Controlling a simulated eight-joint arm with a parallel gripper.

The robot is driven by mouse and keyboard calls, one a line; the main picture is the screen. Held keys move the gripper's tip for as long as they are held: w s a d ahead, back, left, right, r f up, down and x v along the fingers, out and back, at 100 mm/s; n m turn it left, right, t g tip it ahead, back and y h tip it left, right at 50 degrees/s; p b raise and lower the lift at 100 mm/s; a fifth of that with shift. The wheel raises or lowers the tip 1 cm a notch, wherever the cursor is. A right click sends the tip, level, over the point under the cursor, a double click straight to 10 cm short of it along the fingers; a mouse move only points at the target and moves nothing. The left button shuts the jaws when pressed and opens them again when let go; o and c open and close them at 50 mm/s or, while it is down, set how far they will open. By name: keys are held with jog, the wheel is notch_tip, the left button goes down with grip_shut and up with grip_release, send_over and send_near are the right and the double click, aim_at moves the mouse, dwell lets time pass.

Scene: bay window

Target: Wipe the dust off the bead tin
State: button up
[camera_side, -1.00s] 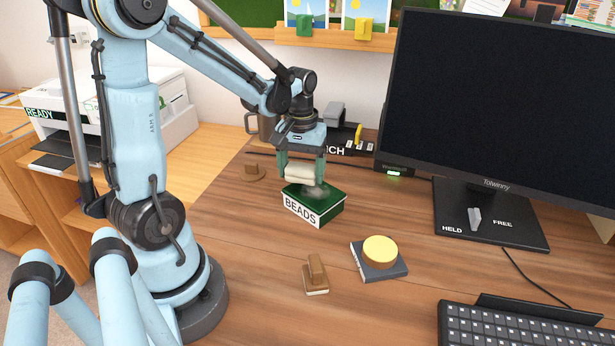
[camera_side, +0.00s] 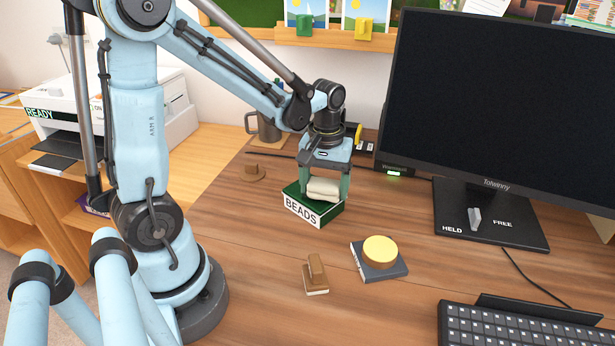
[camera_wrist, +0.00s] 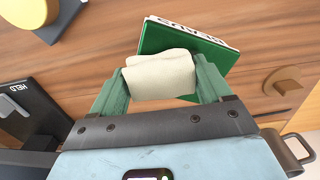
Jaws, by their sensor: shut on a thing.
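The bead tin (camera_side: 312,210) is a green box with a white front label reading BEADS, standing on the wooden desk. My gripper (camera_side: 325,186) is over the tin's top, shut on a folded cream cloth (camera_side: 323,188). The cloth appears to rest on the lid, toward its right side. In the wrist view the cloth (camera_wrist: 160,75) sits between the two green fingers and covers part of the tin's green lid (camera_wrist: 180,38). The part of the lid under the cloth is hidden. The grey patch of dust seen earlier does not show on the visible lid.
A yellow round button on a dark base (camera_side: 380,252) and a brown wooden block (camera_side: 316,275) lie in front of the tin. The monitor stand (camera_side: 490,215), marked HELD and FREE, is to the right. A grey mug (camera_side: 265,128) stands behind.

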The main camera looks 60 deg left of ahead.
jog(key=shift+s+a+r, duration=0.1)
jog(key=shift+s+a, duration=0.05)
jog(key=shift+a, duration=0.35)
jog(key=shift+s+a, duration=0.25)
jog(key=shift+a, duration=0.6)
jog(key=shift+s+a, duration=0.25)
jog(key=shift+a, duration=0.55)
jog(key=shift+s+a, duration=0.25)
jog(key=shift+a, duration=0.9)
notch_tip(320, 180, up, 8)
jog(key=shift+f, duration=0.25)
jog(key=shift+s+d, duration=0.1)
jog(key=s+d+f, duration=0.2)
jog(key=s+d, duration=0.2)
jog(key=s, duration=0.7)
send_over(230, 205)
notch_tip(230, 205, down, 7)
jog(key=shift+f, duration=1.95)
